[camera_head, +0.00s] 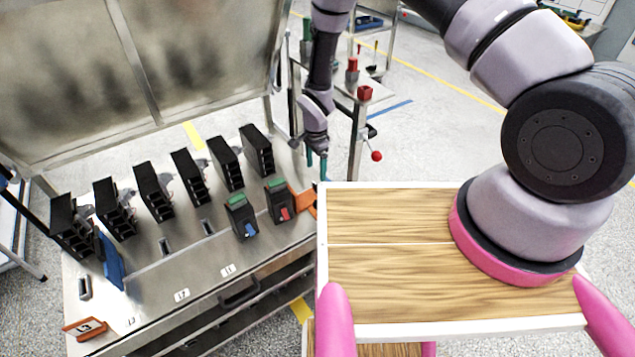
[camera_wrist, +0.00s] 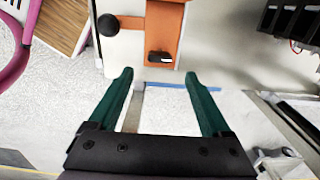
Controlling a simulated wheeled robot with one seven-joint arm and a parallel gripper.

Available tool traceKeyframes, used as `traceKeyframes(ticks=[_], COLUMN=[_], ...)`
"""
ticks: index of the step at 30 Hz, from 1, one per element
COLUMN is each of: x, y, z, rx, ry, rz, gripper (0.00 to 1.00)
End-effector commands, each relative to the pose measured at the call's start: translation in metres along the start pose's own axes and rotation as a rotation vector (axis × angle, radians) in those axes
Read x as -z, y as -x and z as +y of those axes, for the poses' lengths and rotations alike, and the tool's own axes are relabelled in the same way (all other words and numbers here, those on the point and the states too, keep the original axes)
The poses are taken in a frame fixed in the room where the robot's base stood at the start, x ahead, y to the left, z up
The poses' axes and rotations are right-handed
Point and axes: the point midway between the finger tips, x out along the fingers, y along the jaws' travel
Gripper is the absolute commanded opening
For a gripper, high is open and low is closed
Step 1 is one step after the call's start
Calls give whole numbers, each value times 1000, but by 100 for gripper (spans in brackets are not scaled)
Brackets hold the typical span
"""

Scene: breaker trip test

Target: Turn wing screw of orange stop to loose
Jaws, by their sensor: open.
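The orange stop (camera_head: 303,199) sits at the right end of the bench, beside the breakers, partly hidden by the wooden tray. In the wrist view the orange stop (camera_wrist: 165,25) hangs at the top centre. A small black piece (camera_wrist: 160,57), which looks like its wing screw, is on its lower end. My gripper (camera_wrist: 158,76) has green fingers spread apart and empty. The black piece lies just beyond the gap between the fingertips, apart from them. In the head view my gripper (camera_head: 317,168) points down near the stop; the wing screw cannot be made out there.
A dark ball knob (camera_wrist: 108,25) sticks out left of the stop. A breaker with a red switch (camera_head: 280,203) and one with a blue switch (camera_head: 243,220) stand nearby. Several black breakers line the back.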

Motion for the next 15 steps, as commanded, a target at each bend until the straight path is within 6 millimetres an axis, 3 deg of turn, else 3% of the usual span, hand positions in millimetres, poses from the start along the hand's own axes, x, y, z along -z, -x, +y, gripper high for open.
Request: traceKeyframes(ticks=[6, 15], x=[0, 0], y=[-44, -74], z=[0, 0], rx=[-1, 1], ry=[0, 0], rz=[0, 0], gripper=[82, 82])
